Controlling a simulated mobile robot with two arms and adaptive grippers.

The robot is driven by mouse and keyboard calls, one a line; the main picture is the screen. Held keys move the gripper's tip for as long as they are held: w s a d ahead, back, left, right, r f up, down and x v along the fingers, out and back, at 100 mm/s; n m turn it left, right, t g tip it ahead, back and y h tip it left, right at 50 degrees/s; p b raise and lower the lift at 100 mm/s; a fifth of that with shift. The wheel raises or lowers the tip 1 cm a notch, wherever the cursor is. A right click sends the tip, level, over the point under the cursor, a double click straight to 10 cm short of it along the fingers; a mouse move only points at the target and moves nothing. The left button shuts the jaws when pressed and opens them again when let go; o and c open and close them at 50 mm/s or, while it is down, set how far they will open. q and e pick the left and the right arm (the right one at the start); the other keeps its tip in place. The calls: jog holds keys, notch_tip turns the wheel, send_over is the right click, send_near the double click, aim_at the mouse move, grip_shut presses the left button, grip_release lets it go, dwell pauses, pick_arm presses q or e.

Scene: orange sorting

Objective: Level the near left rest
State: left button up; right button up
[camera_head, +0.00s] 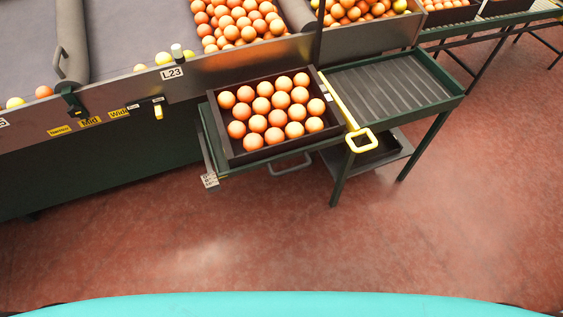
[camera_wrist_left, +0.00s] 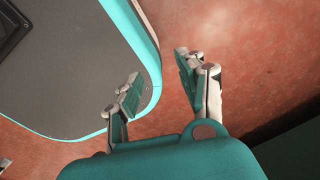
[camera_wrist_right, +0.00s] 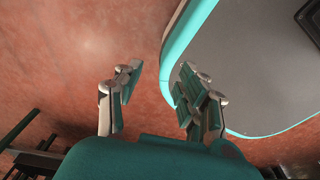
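A dark crate (camera_head: 233,161) of oranges sits on a green-edged stand (camera_head: 253,167) against the sorting machine, at the middle of the head view. The stand looks tilted, but perspective makes its exact slope unclear. A metal bracket with a small pale marked block (camera_head: 210,181) hangs at its near left corner. I cannot tell which part is the near left rest. My left gripper (camera_wrist_left: 158,82) is open and empty above the red floor beside my base. My right gripper (camera_wrist_right: 158,82) is open and empty likewise. Neither gripper shows in the head view.
A ribbed, empty green side table (camera_head: 390,90) stands right of the crate. The machine's front panel (camera_head: 200,80) carries label L23 and yellow tags. The red floor (camera_head: 300,240) in front is clear.

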jog(key=shift+s+d, duration=0.2)
